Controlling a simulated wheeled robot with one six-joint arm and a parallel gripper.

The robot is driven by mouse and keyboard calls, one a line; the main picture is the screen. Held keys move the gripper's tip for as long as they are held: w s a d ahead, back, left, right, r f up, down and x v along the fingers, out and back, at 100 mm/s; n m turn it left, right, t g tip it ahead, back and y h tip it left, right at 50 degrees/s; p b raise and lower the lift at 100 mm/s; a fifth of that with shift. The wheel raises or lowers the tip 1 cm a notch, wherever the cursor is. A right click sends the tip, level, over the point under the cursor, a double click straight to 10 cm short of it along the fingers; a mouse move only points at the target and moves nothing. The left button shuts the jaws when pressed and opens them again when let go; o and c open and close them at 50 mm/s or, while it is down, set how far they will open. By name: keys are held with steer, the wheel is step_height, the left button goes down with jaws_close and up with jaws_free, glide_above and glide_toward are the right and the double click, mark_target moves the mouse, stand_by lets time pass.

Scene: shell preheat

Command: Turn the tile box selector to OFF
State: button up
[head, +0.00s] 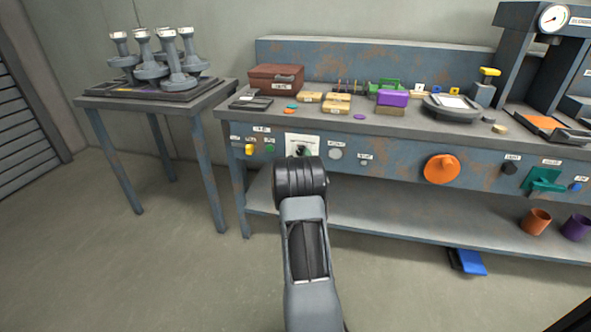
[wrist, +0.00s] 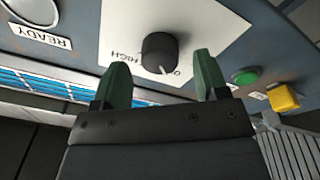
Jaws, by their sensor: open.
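The selector is a black round knob (wrist: 160,53) on a white plate (wrist: 205,25) on the bench's front panel. The plate also shows in the head view (head: 291,142), where my arm covers part of it. In the wrist view "HIGH" is printed beside the knob, and a label starting with "O" is partly hidden. The knob's white mark points down and slightly right, near the "O" label. My gripper (wrist: 161,59) is open, its green fingers on either side of the knob. I cannot tell whether they touch it.
A yellow block-shaped control (wrist: 284,98) and green button (wrist: 246,76) sit beside the plate. A round "READY" indicator (wrist: 35,10) is on its other side. A large orange knob (head: 441,168) is farther right on the panel. A side table (head: 210,98) stands left.

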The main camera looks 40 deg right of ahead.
steer(key=p+v, duration=0.2)
steer(key=v, duration=1)
steer(key=shift+s+a, duration=0.25)
steer(key=shift+a, duration=0.05)
steer(key=w+a+r+n+t+y+p, duration=0.1)
steer(key=w+a+r+y+p, duration=0.15)
steer(key=a+r+p, duration=0.35)
steer(key=w+a+r+t+y+p, duration=0.15)
steer(key=a+r+y+p, duration=0.25)
steer(key=r, duration=0.4)
steer(key=s+a+r+n+g+y+p, duration=0.25)
steer(key=a+r+y+p, duration=0.45)
steer(key=a+r+p, duration=0.45)
steer(key=s+a+r+g+y+p, duration=0.1)
steer(key=s+a+r+g+p, duration=0.2)
steer(key=s+a+r, duration=0.3)
steer(key=s+a+r+n+g+y+p, duration=0.1)
steer(key=s+a+r+p, duration=0.5)
steer(key=s, duration=0.6)
steer(key=a+g+y, duration=0.1)
steer(key=g, duration=0.1)
steer(key=shift+s+r+g, duration=0.2)
steer(key=shift+r+g, duration=0.05)
steer(key=shift+g, duration=0.05)
steer(key=shift+c, duration=0.5)
